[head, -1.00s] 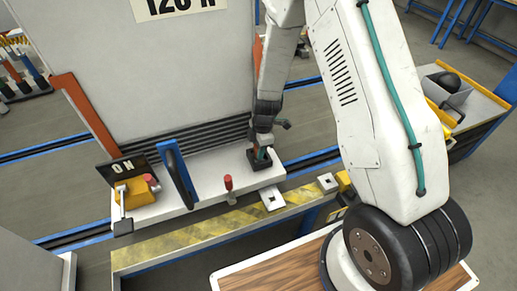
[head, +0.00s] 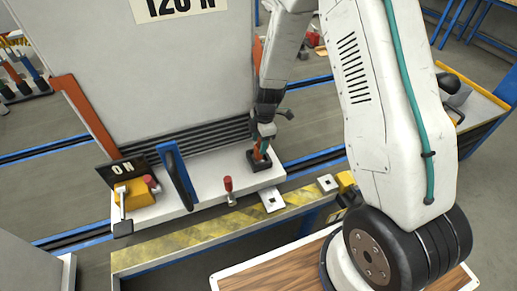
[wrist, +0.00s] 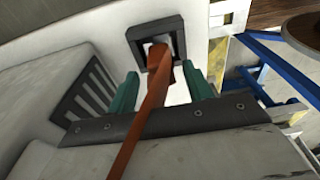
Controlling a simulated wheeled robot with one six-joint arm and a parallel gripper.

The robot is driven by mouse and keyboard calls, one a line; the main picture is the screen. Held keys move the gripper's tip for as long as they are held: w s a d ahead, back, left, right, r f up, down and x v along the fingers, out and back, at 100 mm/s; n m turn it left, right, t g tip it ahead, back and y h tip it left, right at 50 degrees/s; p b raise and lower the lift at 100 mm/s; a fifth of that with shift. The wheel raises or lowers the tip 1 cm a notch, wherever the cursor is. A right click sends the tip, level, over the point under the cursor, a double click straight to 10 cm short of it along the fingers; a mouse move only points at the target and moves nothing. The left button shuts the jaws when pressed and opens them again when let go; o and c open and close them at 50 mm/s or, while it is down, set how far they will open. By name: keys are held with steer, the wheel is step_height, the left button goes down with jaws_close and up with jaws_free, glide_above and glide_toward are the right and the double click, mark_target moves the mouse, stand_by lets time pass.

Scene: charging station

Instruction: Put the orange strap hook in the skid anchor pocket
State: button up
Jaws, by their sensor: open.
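The orange strap hook (wrist: 152,95) runs between my fingers in the wrist view, with its far end inside the black square frame of the skid anchor pocket (wrist: 139,35). In the head view the orange hook (head: 259,150) stands upright, slightly tilted, in the pocket (head: 269,167) at the right end of the white skid. My gripper (wrist: 161,88) has green fingers, spread on either side of the strap with gaps showing. It sits just above the pocket in the head view (head: 265,133). How deep the hook sits is hidden.
On the skid stand a red-topped pin (head: 228,184), a blue upright handle (head: 177,175) and a yellow box with a red button (head: 135,192). A large grey panel (head: 190,75) rises behind. A yellow-black striped edge (head: 215,228) runs in front.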

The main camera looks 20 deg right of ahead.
steer(key=s+r+m, duration=0.2)
steer(key=r, duration=0.7)
steer(key=s+r+m, duration=0.2)
steer(key=r, duration=0.7)
steer(key=s+d+r+m, duration=0.1)
steer(key=s+r+m, duration=0.3)
steer(key=s, duration=0.4)
steer(key=s+d+r+m+h, duration=0.1)
steer(key=s+r+m, duration=0.4)
steer(key=s+r, duration=0.2)
steer(key=s+r+m+t, duration=0.1)
steer(key=s+r+m, duration=0.4)
steer(key=s, duration=0.6)
steer(key=shift+d+r, duration=0.4)
